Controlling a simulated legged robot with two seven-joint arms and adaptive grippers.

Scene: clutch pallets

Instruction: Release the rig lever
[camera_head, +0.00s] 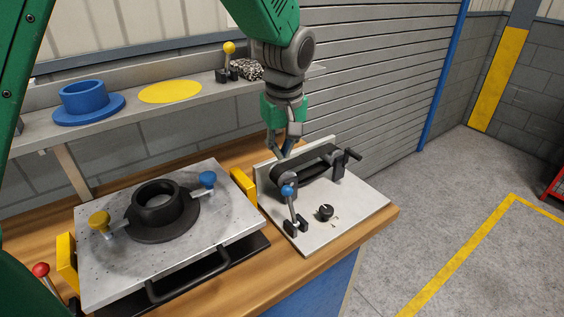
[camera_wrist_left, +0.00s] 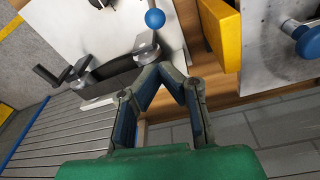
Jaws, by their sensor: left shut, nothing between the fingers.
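The rig is a light metal plate (camera_head: 349,209) at the right end of the bench, bearing a black belt assembly (camera_head: 306,168) with a crank. A lever with a blue ball knob (camera_head: 288,190) stands near the plate's left side, roughly upright with a slight tilt. The knob also shows at the top of the left wrist view (camera_wrist_left: 154,18). My left gripper (camera_head: 280,156) is shut and empty, pointing down just behind the lever, near the belt's left end. Its closed fingertips (camera_wrist_left: 163,68) are apart from the knob in the wrist view. My right gripper is out of view.
Left of the rig is a pallet plate (camera_head: 110,272) with a black flanged ring (camera_head: 157,207), blue and yellow clamp knobs and yellow side blocks. A red-knobbed lever (camera_head: 41,269) stands at far left. A shelf behind holds a blue flanged ring (camera_head: 86,100) and a yellow disc (camera_head: 170,92).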

